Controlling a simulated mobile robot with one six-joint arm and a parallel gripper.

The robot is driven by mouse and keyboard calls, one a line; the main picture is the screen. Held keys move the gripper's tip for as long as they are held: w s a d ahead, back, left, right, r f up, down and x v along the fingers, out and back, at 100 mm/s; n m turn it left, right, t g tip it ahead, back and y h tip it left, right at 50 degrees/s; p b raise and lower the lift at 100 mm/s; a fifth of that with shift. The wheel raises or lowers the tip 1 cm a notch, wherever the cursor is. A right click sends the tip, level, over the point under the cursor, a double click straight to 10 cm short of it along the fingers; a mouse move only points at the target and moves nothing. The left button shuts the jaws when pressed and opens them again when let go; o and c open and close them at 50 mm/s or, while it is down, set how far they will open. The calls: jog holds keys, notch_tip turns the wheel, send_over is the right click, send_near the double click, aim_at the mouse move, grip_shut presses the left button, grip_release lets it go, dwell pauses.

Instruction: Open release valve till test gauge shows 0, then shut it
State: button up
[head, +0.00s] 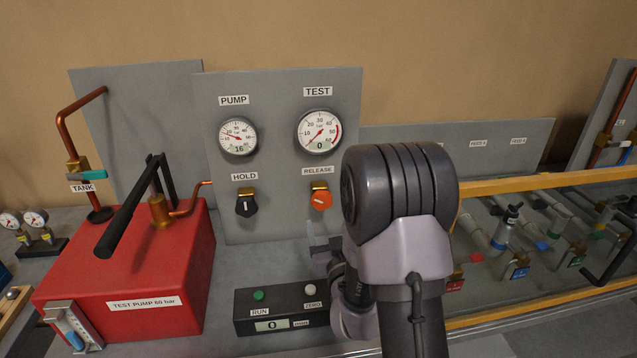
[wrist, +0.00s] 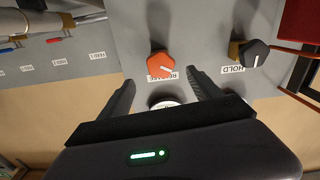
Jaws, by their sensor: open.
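The orange release valve knob (head: 320,201) is on the grey panel under the RELEASE label, with its white mark slanted. The test gauge (head: 319,132) above it shows 0 on its display, its needle at the low end. My gripper (head: 322,246) is below the knob, partly hidden by my arm. In the wrist view my gripper (wrist: 160,76) is open and empty. The knob (wrist: 160,62) lies between and just beyond the fingertips there, not gripped. The test gauge is mostly hidden in that view.
The pump gauge (head: 238,136) reads 16. The black hold knob (head: 246,206) is left of the release knob, its mark vertical. A red test pump (head: 130,275) with a black lever stands left. A black box (head: 280,308) with RUN and ZERO buttons sits below the panel.

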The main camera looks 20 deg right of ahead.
aim_at(320, 195)
jog(key=x, duration=1.3)
jog(key=shift+w+d+f, duration=0.1)
jog(key=shift+w+f, duration=0.05)
jog(key=shift+w, duration=0.15)
jog(key=c, duration=1.4)
jog(key=shift+f+m+b, duration=0.25)
jog(key=shift+m+b, duration=0.15)
jog(key=shift+b, duration=1.15)
jog(key=shift+r+m, duration=0.3)
jog(key=shift+m, duration=0.1)
jog(key=o, duration=1.4)
